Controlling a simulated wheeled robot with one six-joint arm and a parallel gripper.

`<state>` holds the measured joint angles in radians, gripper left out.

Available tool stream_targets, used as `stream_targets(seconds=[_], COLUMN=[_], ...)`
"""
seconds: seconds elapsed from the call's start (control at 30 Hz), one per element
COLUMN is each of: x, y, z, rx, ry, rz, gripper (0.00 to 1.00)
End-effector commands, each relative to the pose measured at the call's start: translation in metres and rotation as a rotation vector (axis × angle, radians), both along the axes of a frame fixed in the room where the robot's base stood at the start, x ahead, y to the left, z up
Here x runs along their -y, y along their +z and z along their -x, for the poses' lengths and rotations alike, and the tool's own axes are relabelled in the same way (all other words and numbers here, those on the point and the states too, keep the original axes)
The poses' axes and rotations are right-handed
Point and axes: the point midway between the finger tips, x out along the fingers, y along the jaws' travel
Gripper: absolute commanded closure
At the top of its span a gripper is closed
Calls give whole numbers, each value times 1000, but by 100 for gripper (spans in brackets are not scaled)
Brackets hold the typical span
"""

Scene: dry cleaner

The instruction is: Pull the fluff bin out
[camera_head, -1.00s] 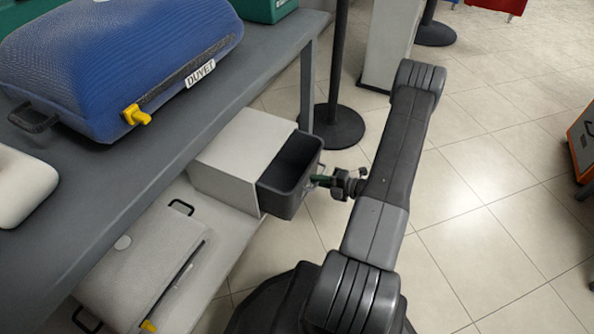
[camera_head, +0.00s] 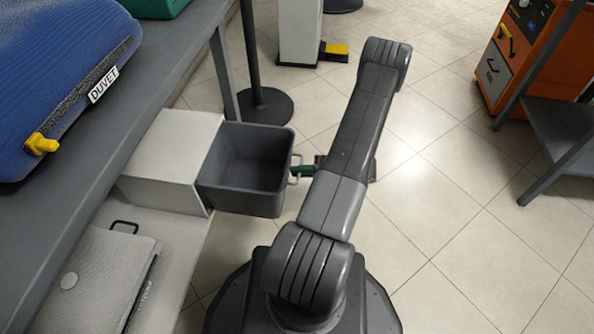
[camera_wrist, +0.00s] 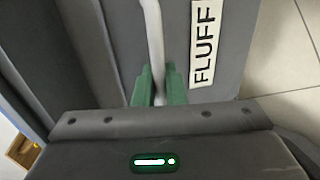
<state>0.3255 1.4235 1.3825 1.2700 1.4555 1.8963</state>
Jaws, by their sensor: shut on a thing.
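The fluff bin (camera_head: 246,170) is a dark grey open-topped box. It stands well out of its white housing (camera_head: 172,160) on the lower shelf, and its inside looks empty. In the wrist view its grey front (camera_wrist: 185,60) carries a white label reading FLUFF (camera_wrist: 205,40). A pale bar handle (camera_wrist: 153,45) is on that front. My gripper (camera_wrist: 158,88) has its green fingers shut on the handle. In the head view my gripper (camera_head: 303,170) is at the bin's right side, partly hidden by my arm.
A blue duvet bag (camera_head: 60,80) lies on the grey table (camera_head: 150,90) at left. A grey case (camera_head: 105,280) lies on the lower shelf. A black post base (camera_head: 265,107) stands just behind the bin. An orange cabinet (camera_head: 515,50) is at right; the floor between is clear.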

Motion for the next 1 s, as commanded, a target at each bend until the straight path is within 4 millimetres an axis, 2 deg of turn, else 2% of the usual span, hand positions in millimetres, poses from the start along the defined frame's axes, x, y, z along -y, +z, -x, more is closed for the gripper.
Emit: stream_targets(seconds=[0.07,0.1,0.17,0.2,0.47,0.57,0.67,1.0], x=[0,0,0,0,0,6,20,95], y=[0,0,0,0,0,2,6,22], z=[-1,-1,-1,-1,0,0,1,6], rx=[1,1,1,1,1,1,2,3], ry=[-1,-1,-1,-1,-1,-1,-5,-4], rz=[1,1,1,1,1,1,1,1], gripper=[100,87,76,74,74,74,74,74])
